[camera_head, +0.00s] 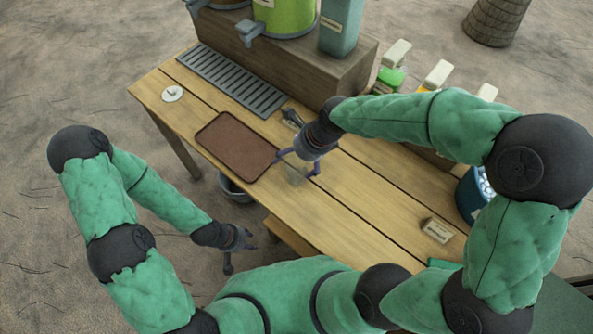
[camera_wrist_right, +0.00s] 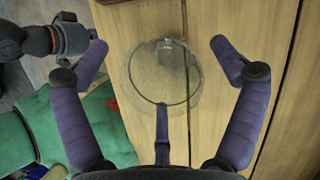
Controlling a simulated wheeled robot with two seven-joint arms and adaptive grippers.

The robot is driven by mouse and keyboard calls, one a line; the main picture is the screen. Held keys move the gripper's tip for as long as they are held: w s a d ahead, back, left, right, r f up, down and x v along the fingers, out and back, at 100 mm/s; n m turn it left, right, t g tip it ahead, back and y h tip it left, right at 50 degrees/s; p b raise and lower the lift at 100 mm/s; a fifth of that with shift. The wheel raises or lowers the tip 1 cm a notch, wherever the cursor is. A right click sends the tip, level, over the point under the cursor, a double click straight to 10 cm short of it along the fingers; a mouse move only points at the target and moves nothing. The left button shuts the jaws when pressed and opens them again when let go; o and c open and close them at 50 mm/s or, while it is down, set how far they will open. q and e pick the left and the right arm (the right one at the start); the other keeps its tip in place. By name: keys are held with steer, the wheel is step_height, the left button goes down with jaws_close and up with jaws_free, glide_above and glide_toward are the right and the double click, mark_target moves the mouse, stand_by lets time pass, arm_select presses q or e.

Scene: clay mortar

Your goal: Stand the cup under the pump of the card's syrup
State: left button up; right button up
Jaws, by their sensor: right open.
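A clear cup (camera_head: 294,173) stands upright on the wooden table (camera_head: 345,200), right of the brown tray. In the right wrist view I look down on the clear cup (camera_wrist_right: 165,72). My right gripper (camera_head: 297,163) is open, with one finger on each side of the cup and gaps showing in the wrist view (camera_wrist_right: 160,60). Syrup bottles with pale pump tops stand at the back right: a green one (camera_head: 390,79) and a yellow one (camera_head: 424,89) show. A small card (camera_head: 437,230) stands near the right end; its writing is too small to read. My left gripper (camera_head: 243,239) hangs off the table's front edge.
A brown tray (camera_head: 236,146) and a grey drip grille (camera_head: 232,78) lie left of the cup. A wooden stand (camera_head: 300,66) with dispensers is behind. A dark blue tub (camera_head: 468,195) with white contents stands at the right. My right arm passes in front of the bottles.

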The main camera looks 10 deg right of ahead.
steer(key=c, duration=1.2)
steer(key=shift+r, duration=0.15)
steer(key=s+a+r+p, duration=0.1)
steer(key=s+r+p, duration=0.2)
steer(key=s+r, duration=0.1)
steer(key=s+a+r+p, duration=0.1)
steer(key=s+r+p, duration=0.2)
steer(key=s+r, duration=0.1)
steer(key=s+a+r+p, duration=0.1)
steer(key=s+r+p, duration=0.2)
steer(key=s+r, duration=0.1)
steer(key=shift+s+a+r, duration=0.1)
steer(key=shift+s+r, duration=0.1)
steer(key=shift+s, duration=0.25)
steer(key=shift+s+r, duration=0.15)
steer(key=shift+s, duration=0.3)
